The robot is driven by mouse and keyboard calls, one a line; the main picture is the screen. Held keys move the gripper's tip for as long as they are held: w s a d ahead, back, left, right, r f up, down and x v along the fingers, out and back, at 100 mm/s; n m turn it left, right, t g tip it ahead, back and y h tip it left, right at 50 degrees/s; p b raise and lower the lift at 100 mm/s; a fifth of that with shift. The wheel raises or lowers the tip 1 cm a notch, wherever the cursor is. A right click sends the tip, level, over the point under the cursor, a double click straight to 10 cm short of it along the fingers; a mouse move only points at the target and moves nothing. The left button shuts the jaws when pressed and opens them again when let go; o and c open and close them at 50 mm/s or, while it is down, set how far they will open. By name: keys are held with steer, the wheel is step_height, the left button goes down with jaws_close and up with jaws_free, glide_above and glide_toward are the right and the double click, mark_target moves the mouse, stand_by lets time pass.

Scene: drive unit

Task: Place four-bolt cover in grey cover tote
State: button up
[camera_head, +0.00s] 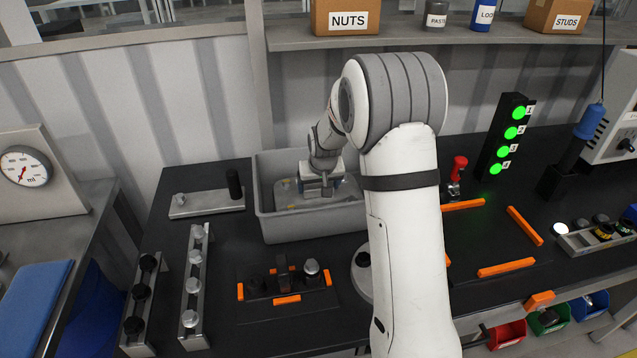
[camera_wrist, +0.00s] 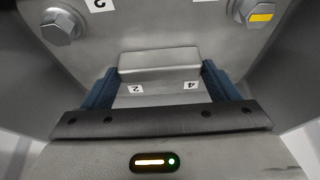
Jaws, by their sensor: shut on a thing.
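The four-bolt cover (camera_wrist: 170,28) is a grey metal plate with number labels and a raised block in its middle. Two of its bolt heads show in the wrist view, one with a yellow mark. My gripper (camera_wrist: 160,78) has its blue fingers shut on the two ends of that block. In the head view my gripper (camera_head: 320,188) is down inside the grey cover tote (camera_head: 312,226), with the cover (camera_head: 288,196) below it, partly hidden by my wrist and the tote wall. I cannot tell if the cover touches the tote floor.
Left of the tote are a plate with a black post (camera_head: 208,203) and a rail with several bolts (camera_head: 194,287). An orange-marked fixture (camera_head: 286,300) stands in front. A black light tower (camera_head: 505,140) shows several green lights at right. A shelf (camera_head: 420,38) runs above.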

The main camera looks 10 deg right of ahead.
steer(key=o, duration=2)
steer(key=shift+c, duration=0.2)
steer(key=shift+r, duration=0.1)
steer(key=b+v, duration=0.1)
steer(key=v, duration=1.1)
steer(key=s+r+g, duration=0.1)
steer(key=s+r, duration=0.1)
steer(key=s, duration=2.9)
steer(key=shift+s, duration=0.25)
